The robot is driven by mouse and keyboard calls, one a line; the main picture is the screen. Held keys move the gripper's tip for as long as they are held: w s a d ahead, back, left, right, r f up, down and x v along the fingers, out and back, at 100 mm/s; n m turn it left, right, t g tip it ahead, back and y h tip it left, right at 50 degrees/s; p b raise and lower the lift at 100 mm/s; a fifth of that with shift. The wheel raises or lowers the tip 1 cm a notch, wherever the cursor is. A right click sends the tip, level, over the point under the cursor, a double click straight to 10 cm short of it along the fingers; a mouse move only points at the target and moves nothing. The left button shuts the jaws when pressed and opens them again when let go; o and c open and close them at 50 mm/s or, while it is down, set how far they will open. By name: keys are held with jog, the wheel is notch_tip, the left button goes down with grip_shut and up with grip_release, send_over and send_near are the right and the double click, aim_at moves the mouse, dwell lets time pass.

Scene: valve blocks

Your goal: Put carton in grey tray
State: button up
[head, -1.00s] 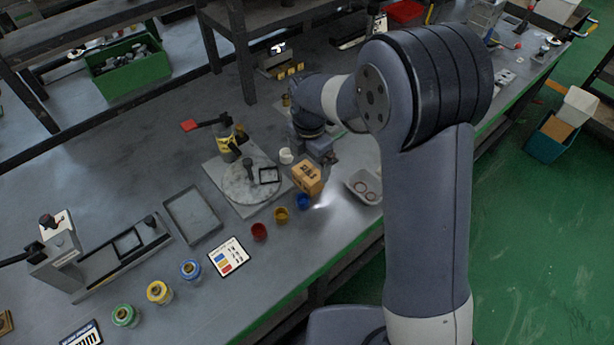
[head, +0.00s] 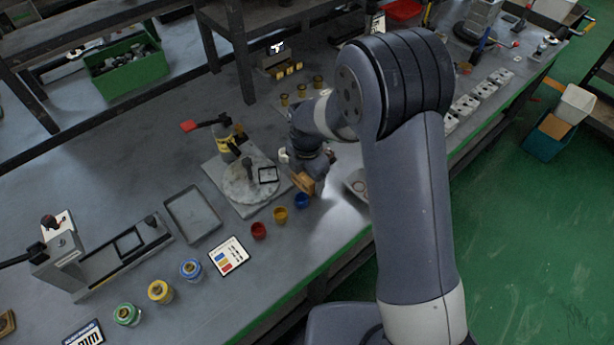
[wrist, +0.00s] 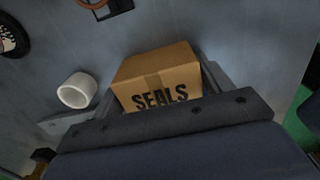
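The carton (head: 303,182) is a small brown box beside the coloured cups, partly hidden by my gripper in the head view. In the wrist view the carton (wrist: 155,75) shows its taped top and a face marked SEALS. My gripper (wrist: 158,88) has its fingers on either side of the carton, close to its sides. Whether they press on it I cannot tell. In the head view my gripper (head: 310,172) is right at the carton. The grey tray (head: 192,214) is shallow, rectangular and empty, left of the round stone plate.
A round plate (head: 249,186) with a post and black frame stands between the carton and the grey tray. Red (head: 259,230), yellow (head: 281,214) and blue (head: 302,200) cups line the front. A lighter tray (head: 358,184) is partly hidden by my arm.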

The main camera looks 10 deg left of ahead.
jog(key=c, duration=0.7)
jog(key=shift+r, duration=0.1)
